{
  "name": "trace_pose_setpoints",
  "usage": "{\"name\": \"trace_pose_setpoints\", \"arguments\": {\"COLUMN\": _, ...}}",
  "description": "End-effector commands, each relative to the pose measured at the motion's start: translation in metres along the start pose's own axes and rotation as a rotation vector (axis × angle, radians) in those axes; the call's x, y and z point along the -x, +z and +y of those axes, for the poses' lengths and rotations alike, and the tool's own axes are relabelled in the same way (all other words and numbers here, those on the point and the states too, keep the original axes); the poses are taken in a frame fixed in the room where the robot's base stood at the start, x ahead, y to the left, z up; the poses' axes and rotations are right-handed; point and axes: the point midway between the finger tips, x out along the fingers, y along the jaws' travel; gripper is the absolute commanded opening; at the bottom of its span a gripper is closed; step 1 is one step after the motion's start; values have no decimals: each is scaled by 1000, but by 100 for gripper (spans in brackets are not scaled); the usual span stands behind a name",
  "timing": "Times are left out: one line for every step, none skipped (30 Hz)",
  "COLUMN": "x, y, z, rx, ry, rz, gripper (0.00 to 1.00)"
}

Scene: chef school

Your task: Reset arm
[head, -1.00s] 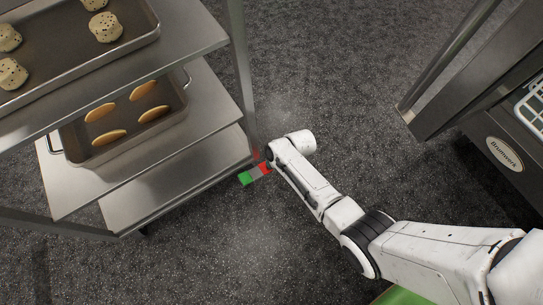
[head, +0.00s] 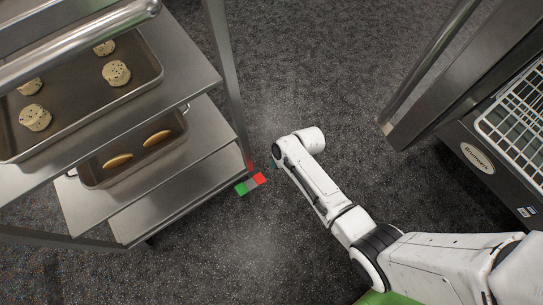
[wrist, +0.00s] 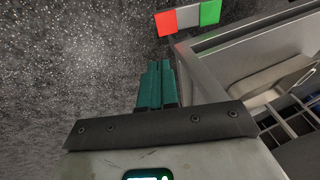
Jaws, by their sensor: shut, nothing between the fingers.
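My white arm reaches up and left across the lower right of the head view. My gripper (head: 274,164) is mostly hidden behind the wrist there, beside the lower corner of the metal rack (head: 190,196). In the wrist view my gripper (wrist: 155,67) shows as two teal fingers pressed together with nothing between them. The fingers are close to the rack's metal edge (wrist: 205,75), and I cannot tell if they touch it.
A red, grey and green strip (head: 251,184) shows by the rack's corner. The rack holds an upper baking tray (head: 75,105) with cookies and a lower tray (head: 127,178) with biscuits. A dark metal appliance (head: 455,140) stands at right. Carpet between is clear.

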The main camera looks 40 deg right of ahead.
Motion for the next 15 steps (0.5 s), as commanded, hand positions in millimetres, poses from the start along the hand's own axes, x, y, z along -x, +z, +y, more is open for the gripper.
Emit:
{"name": "trace_pose_setpoints", "arguments": {"x": 7, "y": 0, "z": 0, "rx": -1, "ry": 0, "rz": 1, "gripper": 0}}
{"name": "trace_pose_setpoints", "arguments": {"x": 9, "y": 0, "z": 0, "rx": -1, "ry": 0, "rz": 0, "gripper": 0}}
{"name": "trace_pose_setpoints", "arguments": {"x": 10, "y": 0, "z": 0, "rx": -1, "ry": 0, "rz": 0, "gripper": 0}}
{"name": "trace_pose_setpoints", "arguments": {"x": 11, "y": 0, "z": 1, "rx": -1, "ry": 0, "rz": 0, "gripper": 0}}
{"name": "trace_pose_setpoints", "arguments": {"x": 12, "y": 0, "z": 1, "rx": -1, "ry": 0, "rz": 0, "gripper": 0}}
{"name": "trace_pose_setpoints", "arguments": {"x": 13, "y": 1, "z": 1, "rx": -1, "ry": 0, "rz": -1, "gripper": 0}}
{"name": "trace_pose_setpoints", "arguments": {"x": 13, "y": 1, "z": 1, "rx": -1, "ry": 0, "rz": 0, "gripper": 0}}
{"name": "trace_pose_setpoints", "arguments": {"x": 13, "y": 1, "z": 1, "rx": -1, "ry": 0, "rz": 0, "gripper": 0}}
{"name": "trace_pose_setpoints", "arguments": {"x": 13, "y": 1, "z": 1, "rx": -1, "ry": 0, "rz": -1, "gripper": 0}}
{"name": "trace_pose_setpoints", "arguments": {"x": 13, "y": 1, "z": 1, "rx": -1, "ry": 0, "rz": -1, "gripper": 0}}
{"name": "trace_pose_setpoints", "arguments": {"x": 12, "y": 1, "z": 1, "rx": -1, "ry": 0, "rz": 0, "gripper": 0}}
{"name": "trace_pose_setpoints", "arguments": {"x": 12, "y": 1, "z": 1, "rx": -1, "ry": 0, "rz": 0, "gripper": 0}}
{"name": "trace_pose_setpoints", "arguments": {"x": 12, "y": 0, "z": 1, "rx": -1, "ry": 0, "rz": 0, "gripper": 0}}
{"name": "trace_pose_setpoints", "arguments": {"x": 12, "y": 0, "z": 1, "rx": -1, "ry": 0, "rz": 0, "gripper": 0}}
{"name": "trace_pose_setpoints", "arguments": {"x": 12, "y": 0, "z": 1, "rx": -1, "ry": 0, "rz": 0, "gripper": 0}}
